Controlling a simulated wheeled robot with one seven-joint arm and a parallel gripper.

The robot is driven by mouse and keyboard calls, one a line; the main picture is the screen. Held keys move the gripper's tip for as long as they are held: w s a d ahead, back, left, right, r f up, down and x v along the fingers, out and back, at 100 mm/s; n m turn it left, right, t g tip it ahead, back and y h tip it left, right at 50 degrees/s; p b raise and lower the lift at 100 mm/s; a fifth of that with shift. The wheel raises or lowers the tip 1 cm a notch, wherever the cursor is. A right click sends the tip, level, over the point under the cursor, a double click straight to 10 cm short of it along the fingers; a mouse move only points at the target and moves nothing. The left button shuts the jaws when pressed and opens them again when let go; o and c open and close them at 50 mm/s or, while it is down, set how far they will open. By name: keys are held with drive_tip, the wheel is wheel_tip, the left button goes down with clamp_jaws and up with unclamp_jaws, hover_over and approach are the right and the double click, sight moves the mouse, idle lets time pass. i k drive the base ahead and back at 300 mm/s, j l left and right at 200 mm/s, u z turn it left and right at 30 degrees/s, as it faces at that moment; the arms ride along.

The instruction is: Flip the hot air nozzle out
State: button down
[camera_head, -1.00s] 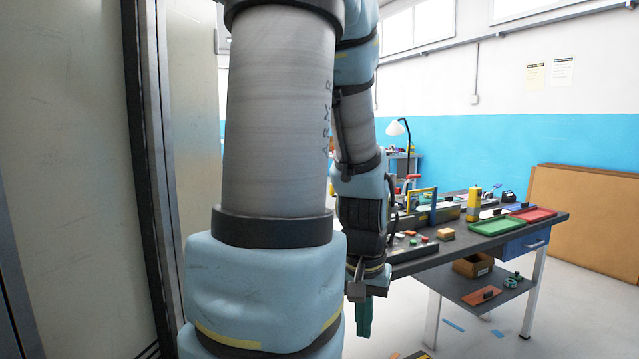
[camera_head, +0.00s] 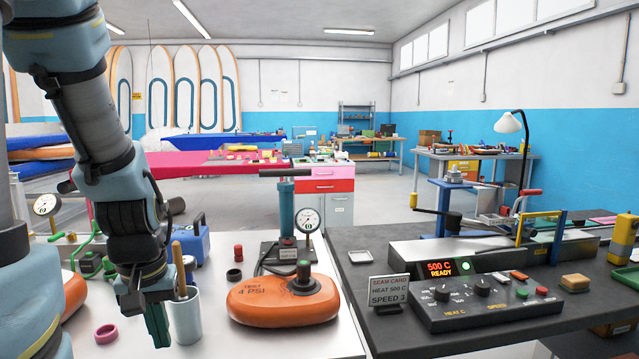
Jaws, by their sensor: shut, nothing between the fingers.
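A seam welding machine stands on the dark bench at the right, with a long grey body (camera_head: 408,262) and a lit display (camera_head: 450,268) reading 500 C READY. In front of it is a black control box (camera_head: 485,302) with dials and coloured buttons. A blue post (camera_head: 450,200) and a dark crank with an orange knob (camera_head: 413,200) rise behind the body. I cannot tell for sure which part is the hot air nozzle. My gripper (camera_head: 158,328), with green fingers, hangs pointing down at the left, shut and empty, beside a white cup, far from the machine.
The white cup (camera_head: 185,318) holds a wooden-handled tool close to my gripper. An orange inflatable test piece (camera_head: 283,303) and a pump with a gauge (camera_head: 287,220) stand between my gripper and the machine. A seam card (camera_head: 388,291) stands at the dark bench's left edge.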

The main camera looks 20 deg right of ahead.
sight(454, 221)
drive_tip(key=l+u, duration=0.3)
drive_tip(key=k+l+u, duration=0.25)
drive_tip(key=l, duration=0.25)
drive_tip(key=k+l+u, duration=0.1)
drive_tip(key=l+u, duration=0.2)
drive_tip(key=k+l+u, duration=0.25)
drive_tip(key=l, duration=0.15)
drive_tip(key=k+l+u, duration=0.15)
drive_tip(key=l+u, duration=0.15)
drive_tip(key=k+l, duration=0.8)
drive_tip(key=l, duration=0.2)
